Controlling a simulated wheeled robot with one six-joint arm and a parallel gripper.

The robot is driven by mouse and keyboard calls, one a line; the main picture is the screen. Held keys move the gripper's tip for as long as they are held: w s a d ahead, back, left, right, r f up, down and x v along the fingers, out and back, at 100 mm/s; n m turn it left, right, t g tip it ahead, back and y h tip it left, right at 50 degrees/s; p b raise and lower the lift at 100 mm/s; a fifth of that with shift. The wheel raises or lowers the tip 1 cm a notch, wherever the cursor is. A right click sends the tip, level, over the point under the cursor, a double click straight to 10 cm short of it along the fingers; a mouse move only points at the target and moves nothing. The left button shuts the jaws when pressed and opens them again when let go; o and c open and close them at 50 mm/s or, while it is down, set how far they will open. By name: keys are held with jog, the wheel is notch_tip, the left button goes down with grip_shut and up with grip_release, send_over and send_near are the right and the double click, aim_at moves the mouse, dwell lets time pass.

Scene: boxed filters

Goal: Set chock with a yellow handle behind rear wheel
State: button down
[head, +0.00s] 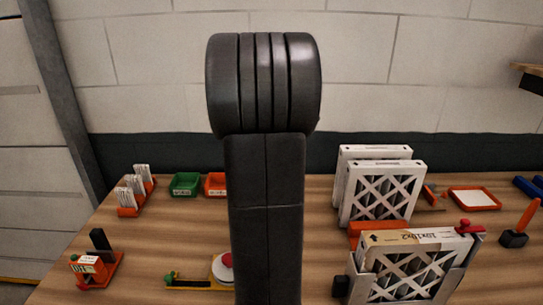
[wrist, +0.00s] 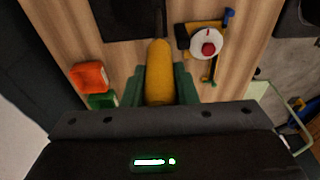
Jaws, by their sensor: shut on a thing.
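In the wrist view my gripper (wrist: 159,76) has its two green fingers shut on a yellow handle (wrist: 158,55), one finger on each side. The handle points away from the palm. A dark block (wrist: 128,18) lies by the handle's far end; I cannot tell whether it is the chock's body. In the head view my own arm fills the middle and hides the gripper and the handle. A black block with an orange handle (head: 515,238) stands at the right of the bench. I cannot make out a rear wheel in either view.
The wooden bench (head: 145,235) holds boxed filters (head: 383,192), a filter in a holder (head: 415,262), green (head: 185,184) and orange bins (head: 215,184), and a red-topped white disc (wrist: 205,44). Grey floor (wrist: 285,65) shows beyond the bench edge in the wrist view.

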jog(key=c, duration=1.1)
grip_release()
jog(key=shift+c, duration=0.2)
notch_tip(320, 180, up, 11)
jog(key=d, duration=0.1)
jog(key=shift+d, duration=0.3)
jog(key=shift+o, duration=0.3)
jog(key=shift+r, duration=0.5)
jog(key=shift+s+d, duration=0.1)
